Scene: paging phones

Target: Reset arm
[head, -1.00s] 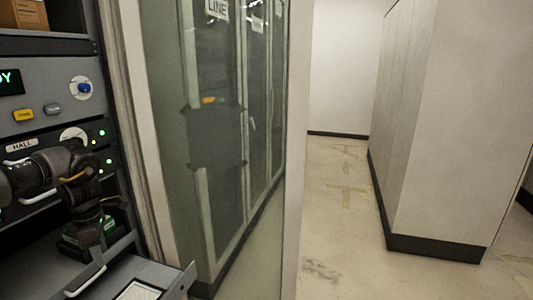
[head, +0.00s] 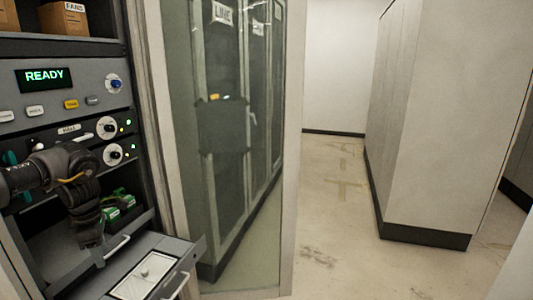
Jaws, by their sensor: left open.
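My left arm (head: 35,175) comes in from the left in front of the equipment rack. Its dark gripper (head: 88,238) points down, open, at the front of the rack's lower bay, just left of green-and-black items (head: 118,203). The fingertips are small and dark. No held object can be seen between them. My right gripper is not in view.
The rack panel has a lit READY display (head: 45,77), knobs (head: 109,127) and coloured buttons. An open drawer (head: 150,262) juts out below. Cardboard boxes (head: 65,18) sit on the top shelf. A glass panel (head: 230,150) stands beside the rack. The floor (head: 335,220) to the right is clear.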

